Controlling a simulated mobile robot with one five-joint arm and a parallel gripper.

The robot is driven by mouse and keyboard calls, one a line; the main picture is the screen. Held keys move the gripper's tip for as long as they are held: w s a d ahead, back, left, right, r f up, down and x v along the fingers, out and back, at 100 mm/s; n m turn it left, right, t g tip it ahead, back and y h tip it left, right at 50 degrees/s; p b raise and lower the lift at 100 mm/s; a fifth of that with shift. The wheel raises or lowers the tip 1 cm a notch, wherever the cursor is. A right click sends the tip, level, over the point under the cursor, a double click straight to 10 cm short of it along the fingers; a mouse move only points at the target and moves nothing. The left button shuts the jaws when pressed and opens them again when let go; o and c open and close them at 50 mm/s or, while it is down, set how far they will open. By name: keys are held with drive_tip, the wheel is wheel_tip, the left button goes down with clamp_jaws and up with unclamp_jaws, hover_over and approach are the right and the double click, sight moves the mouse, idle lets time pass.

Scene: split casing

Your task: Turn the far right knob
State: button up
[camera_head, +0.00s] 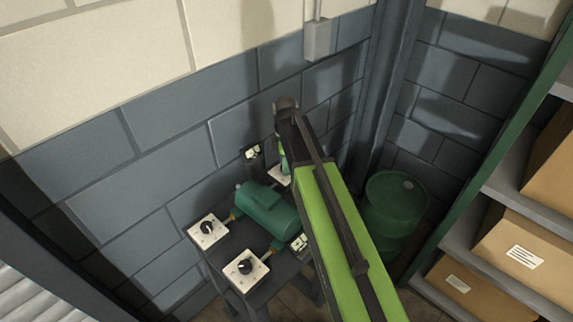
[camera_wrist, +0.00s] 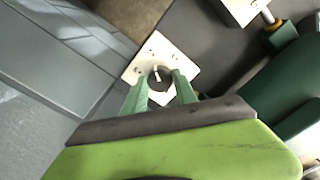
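A white square plate (camera_wrist: 139,65) with a dark round knob (camera_wrist: 160,78) shows in the wrist view. A pale mark runs across the knob. My gripper (camera_wrist: 161,84) has its two green fingers apart, one on each side of this knob. I cannot tell whether they touch it. In the head view, my gripper (camera_head: 284,161) points down over the far right plate (camera_head: 279,178), beside the green motor-like body (camera_head: 268,208). My arm and gripper hide the knob there. Two other knobs on white plates show, at left (camera_head: 207,227) and at front (camera_head: 245,267).
The plates and green body stand on a dark small table (camera_head: 235,244) by the block wall. A green drum (camera_head: 396,200) stands right of my arm, and shelves with cardboard boxes (camera_head: 530,250) are at right. A grey wall box (camera_head: 317,40) hangs above.

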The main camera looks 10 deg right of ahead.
clamp_jaws()
